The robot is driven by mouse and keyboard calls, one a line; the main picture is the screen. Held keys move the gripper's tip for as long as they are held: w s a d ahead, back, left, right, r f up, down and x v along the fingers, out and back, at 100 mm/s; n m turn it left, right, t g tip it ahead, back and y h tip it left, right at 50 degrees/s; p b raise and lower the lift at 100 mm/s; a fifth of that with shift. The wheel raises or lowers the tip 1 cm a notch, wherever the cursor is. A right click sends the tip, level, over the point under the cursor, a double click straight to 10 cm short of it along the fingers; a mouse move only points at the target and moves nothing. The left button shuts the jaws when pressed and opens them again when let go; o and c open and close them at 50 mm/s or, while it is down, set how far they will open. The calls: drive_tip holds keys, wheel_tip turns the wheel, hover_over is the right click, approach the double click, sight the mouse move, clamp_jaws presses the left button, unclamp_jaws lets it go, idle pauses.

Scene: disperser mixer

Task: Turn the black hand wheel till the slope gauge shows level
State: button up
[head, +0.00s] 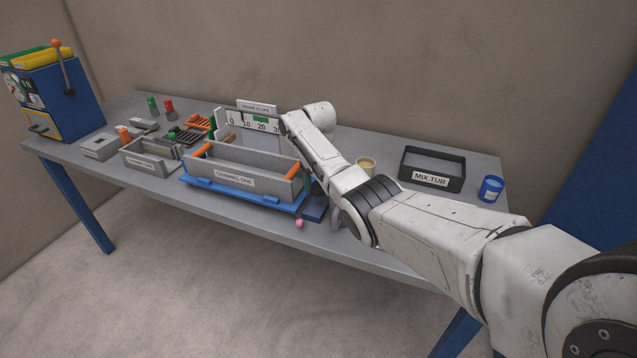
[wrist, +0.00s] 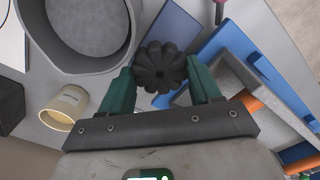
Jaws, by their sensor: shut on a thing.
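The black hand wheel (wrist: 160,67) is a lobed knob in the wrist view, at the upper middle. My gripper (wrist: 160,90) has its green fingers on either side of the wheel and is shut on it. The slope gauge (head: 252,122) is a white scale numbered 0, 10, 20, 30 behind the trough marked CHANNEL ONE (head: 240,170). A green patch (head: 260,119) shows near the 20. My arm covers the scale's right end, and I cannot make out a pointer.
The trough sits on a blue base (head: 240,196) with orange ends. A black tray marked MIX TUB (head: 432,168), a blue cup (head: 491,188) and a tan cup (head: 366,166) stand to the right. A blue machine (head: 60,100) stands at the far left. A pink ball (head: 299,223) shows near the table's front edge.

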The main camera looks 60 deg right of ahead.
drive_tip(key=shift+n, duration=0.4)
drive_tip(key=n, duration=0.2)
drive_tip(key=shift+n, duration=0.4)
drive_tip(key=n, duration=0.4)
drive_tip(key=shift+n+p, duration=0.3)
drive_tip(key=n, duration=0.3)
drive_tip(key=shift+n, duration=0.3)
drive_tip(key=shift+a+n, duration=0.1)
drive_tip(key=shift+n, duration=1.9)
drive_tip(key=o, duration=1.1)
drive_tip(key=shift+c, duration=0.2)
drive_tip(key=shift+r, duration=0.1)
